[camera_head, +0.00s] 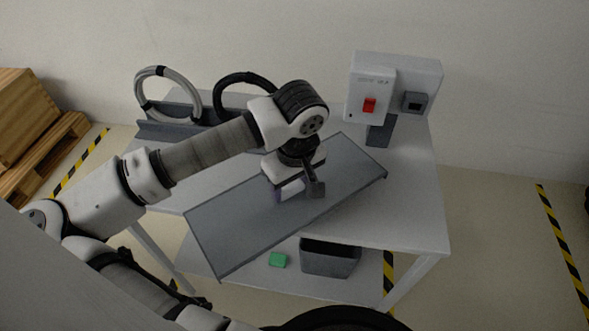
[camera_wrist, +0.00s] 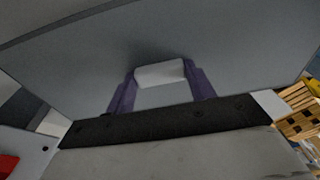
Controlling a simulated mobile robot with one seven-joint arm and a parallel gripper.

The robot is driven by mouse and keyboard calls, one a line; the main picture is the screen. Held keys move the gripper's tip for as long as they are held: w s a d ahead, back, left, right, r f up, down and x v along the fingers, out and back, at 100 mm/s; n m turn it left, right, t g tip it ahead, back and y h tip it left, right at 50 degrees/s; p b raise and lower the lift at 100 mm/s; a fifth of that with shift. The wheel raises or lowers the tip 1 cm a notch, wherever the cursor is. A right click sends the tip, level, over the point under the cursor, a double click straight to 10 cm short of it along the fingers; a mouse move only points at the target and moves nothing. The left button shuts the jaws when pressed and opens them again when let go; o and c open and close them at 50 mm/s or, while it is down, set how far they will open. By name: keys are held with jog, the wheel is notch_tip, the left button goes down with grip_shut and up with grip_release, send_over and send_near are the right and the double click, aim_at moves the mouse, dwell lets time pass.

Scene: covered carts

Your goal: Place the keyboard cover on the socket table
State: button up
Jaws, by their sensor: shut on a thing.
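The keyboard cover (camera_head: 237,229) is a flat grey rectangular panel with a pale handle (camera_wrist: 161,73). My gripper (camera_head: 298,190) is shut on this handle, with one purple finger at each side of it in the wrist view. The cover lies diagonally in the head view, its near left corner reaching past the front edge of the socket table (camera_head: 415,215). It appears to be above the light grey tabletop; whether any part touches is unclear. The panel (camera_wrist: 225,40) fills much of the wrist view. My arm hides part of the table.
A white box with a red switch (camera_head: 369,105) and a dark socket (camera_head: 414,102) stands at the table's back right. Cable loops (camera_head: 139,88) and a dark rack stand at the back left. A dark bin (camera_head: 330,260) and green block (camera_head: 278,260) are on the lower shelf.

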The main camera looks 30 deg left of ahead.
jog(key=w, duration=0.2)
jog(key=shift+w+a+p, duration=0.3)
jog(key=shift+w+a, duration=0.05)
jog(key=shift+a, duration=0.05)
jog(key=shift+w+a+f+p, duration=0.1)
jog(key=shift+w+f+p, duration=0.1)
jog(key=shift+f+p, duration=0.35)
jog(key=shift+w+f+p, duration=0.15)
jog(key=shift+f+p, duration=0.15)
jog(key=shift+f, duration=0.9)
jog(key=shift+f+b, duration=0.25)
jog(key=shift+b, duration=0.15)
jog(key=o, duration=0.9)
jog(key=shift+r, duration=0.1)
jog(key=shift+r, duration=0.1)
